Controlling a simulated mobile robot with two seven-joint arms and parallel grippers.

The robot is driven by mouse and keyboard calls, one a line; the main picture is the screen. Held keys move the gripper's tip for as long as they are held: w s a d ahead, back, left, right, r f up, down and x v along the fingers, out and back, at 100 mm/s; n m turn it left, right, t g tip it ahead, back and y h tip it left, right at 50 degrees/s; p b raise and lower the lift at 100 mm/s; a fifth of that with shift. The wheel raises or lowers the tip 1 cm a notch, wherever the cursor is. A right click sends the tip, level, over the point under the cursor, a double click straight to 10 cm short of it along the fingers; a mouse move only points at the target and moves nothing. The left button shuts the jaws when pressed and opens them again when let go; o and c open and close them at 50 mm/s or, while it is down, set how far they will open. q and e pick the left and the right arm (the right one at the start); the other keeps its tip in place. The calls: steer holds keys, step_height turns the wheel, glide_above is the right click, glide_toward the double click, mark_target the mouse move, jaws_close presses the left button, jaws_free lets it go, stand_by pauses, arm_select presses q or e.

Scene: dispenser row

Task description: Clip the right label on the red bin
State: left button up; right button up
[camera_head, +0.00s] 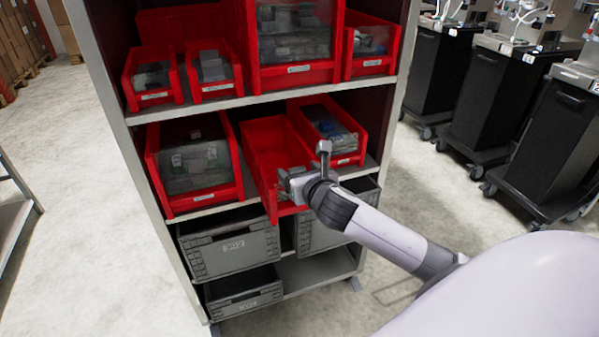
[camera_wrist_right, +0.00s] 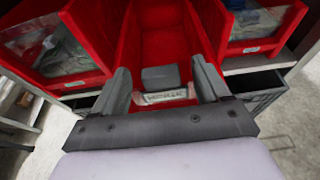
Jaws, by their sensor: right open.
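The red bin (camera_head: 265,140) stands on the lower shelf between two other red bins, its front jutting past the shelf edge. In the right wrist view it fills the middle, and its red inside (camera_wrist_right: 165,35) looks mostly empty. A pale label with dark lettering (camera_wrist_right: 165,97) shows at the bin's front, with a small grey block (camera_wrist_right: 160,77) just behind it. My right gripper (camera_head: 284,183) is at the bin's front. Its two fingers (camera_wrist_right: 160,72) stand apart on either side of the label and block; contact cannot be told. My left gripper is not in view.
A neighbouring bin with a clear front (camera_head: 194,165) stands left, another (camera_head: 335,135) right. More red bins (camera_head: 297,40) fill the shelf above. Grey crates (camera_head: 230,248) sit below.

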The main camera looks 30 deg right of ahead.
steer(key=v, duration=0.7)
stand_by(0.6)
steer(key=s+a+f+m+g+y+p, duration=0.1)
steer(key=s+a+f+m, duration=0.3)
steer(key=m, duration=0.6)
steer(key=s+a+f+m+g+y, duration=0.1)
steer(key=s+a+f+m+y, duration=0.2)
steer(key=s+f+m, duration=0.6)
steer(key=s+a+f+m+g+y+p, duration=0.1)
steer(key=s+a+f+m, duration=0.4)
steer(key=m, duration=0.7)
steer(key=shift+s+a+f+g+y+p, duration=0.3)
steer(key=shift+s+f+g+y, duration=0.1)
steer(key=shift+s+f, duration=0.4)
